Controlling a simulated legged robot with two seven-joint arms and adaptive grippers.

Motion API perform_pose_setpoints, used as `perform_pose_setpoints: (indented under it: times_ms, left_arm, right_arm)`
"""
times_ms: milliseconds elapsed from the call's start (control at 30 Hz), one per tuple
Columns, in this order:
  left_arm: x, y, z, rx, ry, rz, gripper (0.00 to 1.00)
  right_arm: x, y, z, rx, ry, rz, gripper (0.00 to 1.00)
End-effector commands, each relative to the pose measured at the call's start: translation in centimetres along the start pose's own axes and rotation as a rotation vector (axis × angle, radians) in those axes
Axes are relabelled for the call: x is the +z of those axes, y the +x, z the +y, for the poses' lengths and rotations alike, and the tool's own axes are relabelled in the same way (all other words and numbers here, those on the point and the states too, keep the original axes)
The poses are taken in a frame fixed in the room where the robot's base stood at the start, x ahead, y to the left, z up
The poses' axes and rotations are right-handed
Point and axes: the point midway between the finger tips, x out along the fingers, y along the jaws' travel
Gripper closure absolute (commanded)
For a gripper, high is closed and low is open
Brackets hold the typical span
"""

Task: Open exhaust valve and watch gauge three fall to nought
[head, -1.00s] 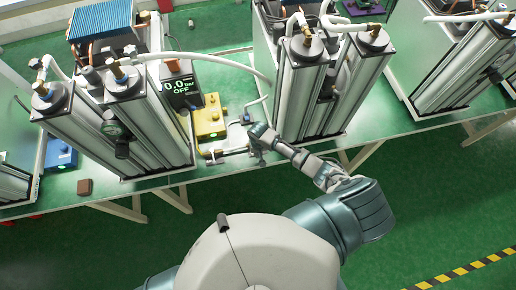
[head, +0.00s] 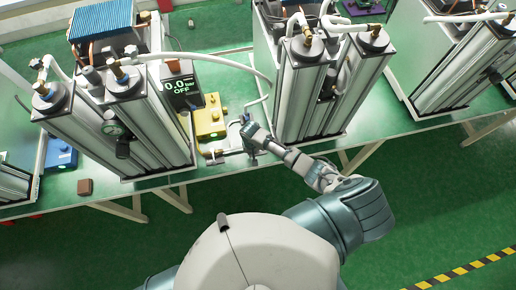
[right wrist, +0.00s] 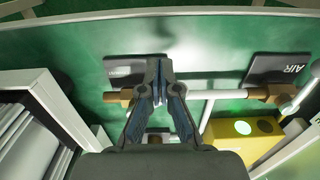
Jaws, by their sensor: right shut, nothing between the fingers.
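My right gripper (head: 245,124) is over the bench, beside the pipework between two pairs of metal columns. In the right wrist view its fingers (right wrist: 159,72) are shut and empty, in front of a pale pipe run with a brass fitting on the left (right wrist: 119,97) and another on the right (right wrist: 274,92). I cannot tell which fitting is the exhaust valve, and the fingers hide part of the pipe. A small round gauge (head: 112,128) is on the left columns; its needle and number are too small to read. A dark display (head: 181,88) reads "0.0 bar OFF". My left gripper is out of view.
A yellow box (head: 209,118) with a lit green spot stands behind the pipework. A black plate (right wrist: 275,67) reads "AIR"; the left plate (right wrist: 124,69) is not legible. Tall columns (head: 315,95) crowd the right side. A brown block (head: 84,187) lies near the front edge.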

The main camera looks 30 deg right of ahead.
Motion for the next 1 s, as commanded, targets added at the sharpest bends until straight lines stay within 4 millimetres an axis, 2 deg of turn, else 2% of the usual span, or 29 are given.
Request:
perform_pose_setpoints:
  times_ms: [300,567,833,1000]
  left_arm:
    - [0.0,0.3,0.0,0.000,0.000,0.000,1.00]
    - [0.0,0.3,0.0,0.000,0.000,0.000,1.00]
    - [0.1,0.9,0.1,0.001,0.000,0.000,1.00]
    - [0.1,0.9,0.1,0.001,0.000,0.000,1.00]
  right_arm:
    - [-1.0,0.0,-1.4,-0.001,0.001,-0.001,1.00]
    - [-1.0,0.0,-1.3,0.000,0.000,0.000,1.00]
    - [-2.2,0.1,-2.3,0.000,0.001,0.000,1.00]
    - [-2.3,0.0,-2.4,0.000,0.000,-0.001,1.00]
